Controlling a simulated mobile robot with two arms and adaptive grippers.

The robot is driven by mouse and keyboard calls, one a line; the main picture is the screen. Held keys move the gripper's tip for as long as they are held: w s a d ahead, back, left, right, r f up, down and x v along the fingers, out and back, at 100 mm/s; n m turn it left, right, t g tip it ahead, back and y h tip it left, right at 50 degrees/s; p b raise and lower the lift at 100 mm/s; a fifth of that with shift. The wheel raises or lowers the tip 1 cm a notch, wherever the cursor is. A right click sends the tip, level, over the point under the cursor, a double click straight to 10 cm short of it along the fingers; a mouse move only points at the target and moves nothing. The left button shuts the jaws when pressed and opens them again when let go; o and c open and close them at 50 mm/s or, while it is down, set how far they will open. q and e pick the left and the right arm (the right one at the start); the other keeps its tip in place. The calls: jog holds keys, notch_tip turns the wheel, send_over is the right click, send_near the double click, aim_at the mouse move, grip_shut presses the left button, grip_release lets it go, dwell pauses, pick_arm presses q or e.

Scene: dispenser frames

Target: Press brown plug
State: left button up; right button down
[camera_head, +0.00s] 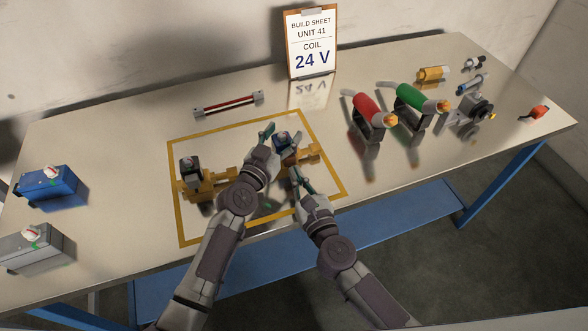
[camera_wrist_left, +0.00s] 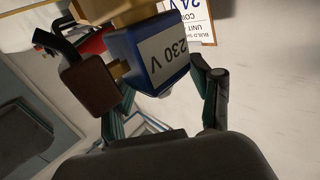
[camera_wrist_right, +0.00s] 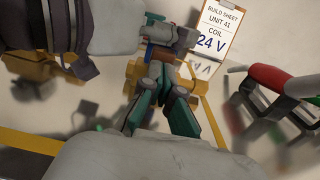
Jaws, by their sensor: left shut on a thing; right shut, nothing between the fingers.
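A blue coil (camera_head: 283,137) with a white "230 V" label sits on the right yellow valve body (camera_head: 312,151). It also shows in the left wrist view (camera_wrist_left: 143,58). The brown plug (camera_wrist_left: 92,85) with a black cable is at the coil's side; it also shows in the head view (camera_head: 289,158). My left gripper (camera_head: 280,142) is shut on the coil, one finger to each side. My right gripper (camera_wrist_right: 168,75) is shut and empty, its tips just below the plug in the right wrist view; I cannot tell whether they touch it.
A second yellow valve (camera_head: 205,186) with a dark coil stands left in the yellow outline. Blue (camera_head: 52,187) and grey (camera_head: 34,248) boxes stand far left. Red (camera_head: 368,112) and green (camera_head: 412,97) tools stand right. A build sheet (camera_head: 311,43) reading "24 V" stands behind.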

aim_at(291, 162)
jog(key=shift+x, duration=0.95)
pick_arm(q)
jog(key=shift+d, duration=0.1)
pick_arm(e)
jog(key=shift+x, duration=1.1)
pick_arm(q)
jog(key=shift+s, duration=0.1)
pick_arm(e)
jog(key=shift+d, duration=0.1)
pick_arm(q)
jog(key=shift+d, duration=0.1)
pick_arm(e)
jog(key=shift+s, duration=0.15)
pick_arm(q)
jog(key=shift+a, duration=0.2)
pick_arm(e)
jog(key=v, duration=1.4)
